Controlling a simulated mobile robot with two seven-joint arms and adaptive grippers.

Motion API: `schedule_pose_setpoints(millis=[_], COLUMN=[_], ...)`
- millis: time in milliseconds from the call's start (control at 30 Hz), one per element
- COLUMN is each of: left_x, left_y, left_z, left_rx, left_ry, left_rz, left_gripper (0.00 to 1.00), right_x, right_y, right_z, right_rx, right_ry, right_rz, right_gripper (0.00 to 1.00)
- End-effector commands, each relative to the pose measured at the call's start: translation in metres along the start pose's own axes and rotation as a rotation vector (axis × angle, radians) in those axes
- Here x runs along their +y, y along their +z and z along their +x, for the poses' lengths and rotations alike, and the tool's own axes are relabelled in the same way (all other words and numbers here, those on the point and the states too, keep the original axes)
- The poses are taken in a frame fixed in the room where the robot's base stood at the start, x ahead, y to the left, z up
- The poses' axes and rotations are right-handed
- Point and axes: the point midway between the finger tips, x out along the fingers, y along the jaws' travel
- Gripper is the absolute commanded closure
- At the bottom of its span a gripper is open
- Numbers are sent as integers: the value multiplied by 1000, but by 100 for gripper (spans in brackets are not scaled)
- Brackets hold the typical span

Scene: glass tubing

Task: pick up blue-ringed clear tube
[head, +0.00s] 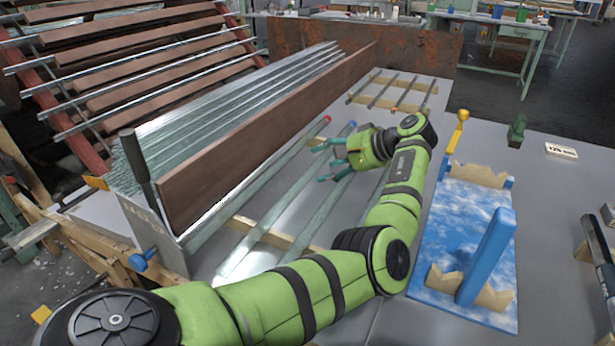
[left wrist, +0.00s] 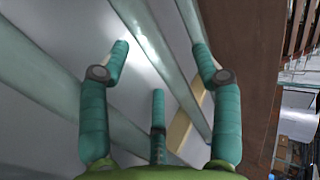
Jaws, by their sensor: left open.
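The blue-ringed clear tube (head: 300,193) lies slanted across wooden rests on the bench, its blue ring (head: 348,127) at the far end. A red-ended clear tube (head: 262,182) lies to its left, beside the brown board. My left gripper (head: 322,160) is open and empty, its teal fingers over the tubes near their far part; contact cannot be told. In the left wrist view, clear tubes (left wrist: 150,45) pass under and between the spread fingers (left wrist: 160,60). My right gripper is not in view.
A tall brown board (head: 270,130) stands along the left, with stacked glass tubing (head: 235,105) behind it. To the right is a blue cloud-patterned base (head: 445,240) with notched wooden supports and an upright blue post (head: 487,257). Grey bench beyond it is partly clear.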

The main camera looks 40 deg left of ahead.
Motion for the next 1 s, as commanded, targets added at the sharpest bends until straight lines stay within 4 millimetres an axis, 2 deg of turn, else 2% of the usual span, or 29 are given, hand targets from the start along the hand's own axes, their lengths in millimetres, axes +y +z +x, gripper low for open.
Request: schedule_pose_setpoints(millis=[33,100,333,400,500,867,1000], left_x=[6,6,7,7,7,5,-2], left_y=[1,1,1,1,1,0,0], left_z=[8,12,12,12,12,11,7], left_rx=[-5,-4,-3,-3,-3,-2,-1], left_ry=[6,6,8,8,8,7,6], left_rz=[7,9,10,11,10,9,7], left_gripper=[34,34,34,64,97,98,98], right_x=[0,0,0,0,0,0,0], right_y=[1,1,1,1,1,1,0], right_z=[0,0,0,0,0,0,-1], right_rx=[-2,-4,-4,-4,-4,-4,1], right_ry=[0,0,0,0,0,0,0], right_rz=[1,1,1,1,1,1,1], right_gripper=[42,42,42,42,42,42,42])
